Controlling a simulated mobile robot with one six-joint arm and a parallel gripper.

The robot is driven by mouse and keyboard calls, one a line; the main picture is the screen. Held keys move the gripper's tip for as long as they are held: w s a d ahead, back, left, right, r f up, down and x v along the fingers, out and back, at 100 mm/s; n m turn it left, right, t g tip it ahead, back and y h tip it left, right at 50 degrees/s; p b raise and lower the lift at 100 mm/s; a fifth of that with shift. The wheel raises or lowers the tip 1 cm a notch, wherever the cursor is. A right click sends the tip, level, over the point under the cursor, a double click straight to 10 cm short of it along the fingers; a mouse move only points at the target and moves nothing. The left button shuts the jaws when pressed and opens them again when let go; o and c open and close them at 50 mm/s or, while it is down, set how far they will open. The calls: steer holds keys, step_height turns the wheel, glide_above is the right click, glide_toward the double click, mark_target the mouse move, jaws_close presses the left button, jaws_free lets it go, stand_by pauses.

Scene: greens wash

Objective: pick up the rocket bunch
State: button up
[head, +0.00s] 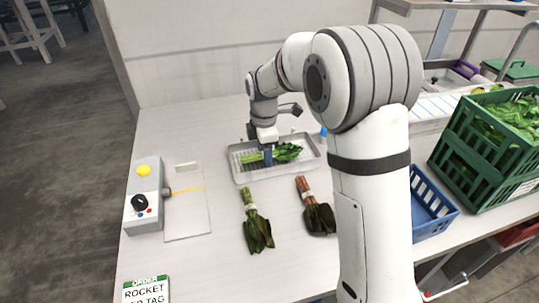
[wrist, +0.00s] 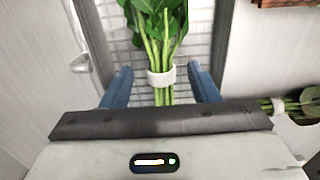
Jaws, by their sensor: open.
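A leafy bunch (head: 289,152) with bright green leaves lies in the wire-bottomed metal tray (head: 284,173). In the wrist view this bunch (wrist: 160,28) has pale green stems and a white band. My gripper (head: 267,158) is over its stem end. In the wrist view the blue fingers (wrist: 161,82) are open, one on each side of the banded stems, with gaps left and right. A green-stemmed bunch (head: 256,226) and a reddish-stemmed bunch (head: 317,210), both with darker leaves, lie on the table. I cannot tell by name which bunch is rocket.
An order card (head: 146,290) reads "ROCKET" with a partly cut-off line. A grey box (head: 145,196) with yellow button and black knob stands left of a flat plate (head: 186,218). A blue crate (head: 432,207) and green crate (head: 476,161) are at right.

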steer(key=shift+f, duration=0.25)
steer(key=shift+c, duration=0.5)
steer(key=shift+s+r, duration=0.1)
steer(key=c, duration=1.1)
